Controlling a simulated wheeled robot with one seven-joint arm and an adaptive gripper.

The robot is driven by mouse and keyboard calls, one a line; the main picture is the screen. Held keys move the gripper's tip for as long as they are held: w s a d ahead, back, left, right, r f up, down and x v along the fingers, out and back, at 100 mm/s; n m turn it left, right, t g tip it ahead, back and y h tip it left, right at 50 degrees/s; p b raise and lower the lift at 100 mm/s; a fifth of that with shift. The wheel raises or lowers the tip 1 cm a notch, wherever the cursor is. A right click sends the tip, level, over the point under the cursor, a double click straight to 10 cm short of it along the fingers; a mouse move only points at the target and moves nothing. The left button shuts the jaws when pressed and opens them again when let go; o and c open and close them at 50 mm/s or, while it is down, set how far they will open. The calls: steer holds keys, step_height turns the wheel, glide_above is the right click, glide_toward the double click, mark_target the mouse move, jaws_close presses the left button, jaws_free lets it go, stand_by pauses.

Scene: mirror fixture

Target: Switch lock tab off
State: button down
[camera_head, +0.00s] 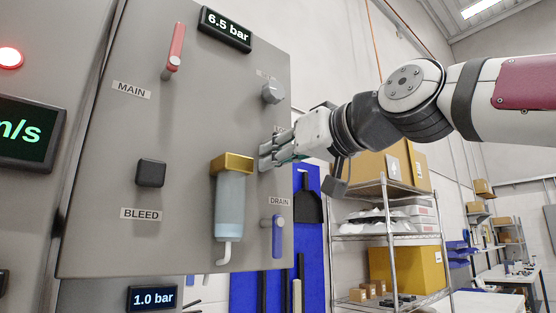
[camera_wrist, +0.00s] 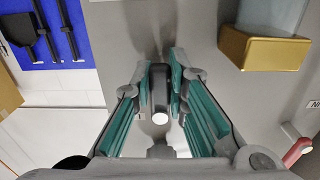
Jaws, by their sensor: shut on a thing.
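A grey panel (camera_head: 110,245) carries several controls. My gripper (camera_head: 272,152) is at the panel's right edge, right of the brass-topped cylinder. In the wrist view, my gripper (camera_wrist: 160,100) has its teal-padded fingers on both sides of a small dark tab with a pale rounded end (camera_wrist: 160,118), which I take for the lock tab. The fingers are shut on it. In the head view the fingers hide this tab, and the label above it is mostly covered. I cannot tell the tab's on or off position.
Near my gripper are a grey knob (camera_head: 272,93) above, a brass-capped cylinder (camera_head: 230,205) to the left and a blue DRAIN lever (camera_head: 277,238) below. A red MAIN lever (camera_head: 175,48) and a black BLEED button (camera_head: 150,173) are farther left. Shelving (camera_head: 385,238) stands behind at right.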

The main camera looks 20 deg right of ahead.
steer(key=c, duration=1.6)
jaws_free()
steer(key=shift+o, duration=0.2)
steer(key=v, duration=1.2)
steer(key=a+f+m+g+h, duration=0.3)
steer(key=f+g, duration=0.6)
steer(key=f, duration=2.6)
steer(key=s+f+g+h, duration=0.2)
steer(key=s+f, duration=0.4)
steer(key=f, duration=0.6)
steer(key=shift+s+d+g+h, duration=0.3)
steer(key=shift+d+g+h, duration=0.15)
steer(key=shift+g, duration=0.35)
